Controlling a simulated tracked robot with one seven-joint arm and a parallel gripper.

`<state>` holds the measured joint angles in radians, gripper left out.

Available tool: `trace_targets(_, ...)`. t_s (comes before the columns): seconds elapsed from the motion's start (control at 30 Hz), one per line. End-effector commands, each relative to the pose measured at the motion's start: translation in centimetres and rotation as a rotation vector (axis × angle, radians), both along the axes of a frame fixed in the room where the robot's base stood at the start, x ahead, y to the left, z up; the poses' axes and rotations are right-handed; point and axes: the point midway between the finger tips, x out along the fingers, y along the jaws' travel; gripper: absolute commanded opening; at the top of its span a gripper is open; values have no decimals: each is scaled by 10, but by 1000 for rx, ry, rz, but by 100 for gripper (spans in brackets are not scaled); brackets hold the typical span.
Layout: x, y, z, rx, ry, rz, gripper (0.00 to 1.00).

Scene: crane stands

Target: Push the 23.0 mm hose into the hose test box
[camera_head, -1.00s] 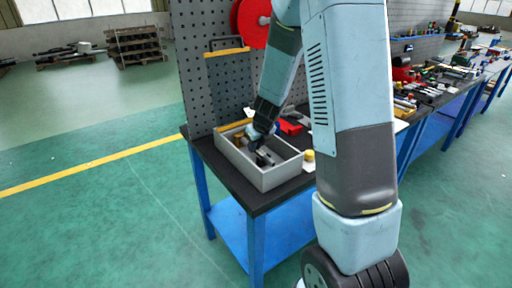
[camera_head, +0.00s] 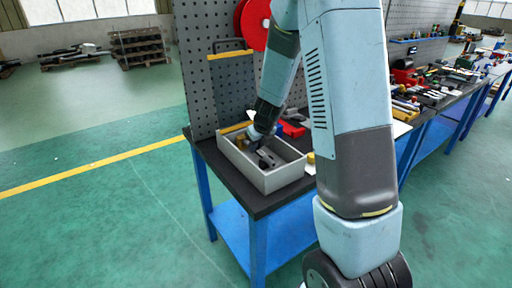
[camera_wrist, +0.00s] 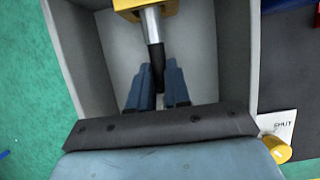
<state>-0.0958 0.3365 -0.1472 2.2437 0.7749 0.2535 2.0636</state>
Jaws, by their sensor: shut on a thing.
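The hose test box (camera_head: 285,180) is a grey open-topped box on the bench, and its wall also shows in the wrist view (camera_wrist: 235,60). A yellow block (camera_wrist: 166,7) inside it carries a silver metal tube (camera_wrist: 151,25). A short black hose (camera_wrist: 157,62) lies in line with this tube, and its far end appears to meet the tube. My gripper (camera_wrist: 157,85) is low inside the box, its two blue-grey fingers shut on the hose. How far the hose overlaps the tube cannot be told. In the head view my gripper (camera_head: 260,150) is small and partly hidden by the box wall.
A perforated panel (camera_head: 215,90) with a red reel stands behind the box. A red tray (camera_head: 292,129) lies beyond it. A yellow cylinder (camera_wrist: 277,149) and a white labelled card (camera_wrist: 280,124) are right of the box. The bench's front left corner is clear.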

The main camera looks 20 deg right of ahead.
Motion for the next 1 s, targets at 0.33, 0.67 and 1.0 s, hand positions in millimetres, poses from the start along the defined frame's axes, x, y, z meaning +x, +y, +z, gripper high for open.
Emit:
trace_targets(0.33, 1, 0, 0, 0, -1, 0, 24)
trace_targets(0.67, 1, 0, 0, 0, 0, 0, 47)
trace_targets(1.0, -2, 0, 9, -1, -2, 1, 47)
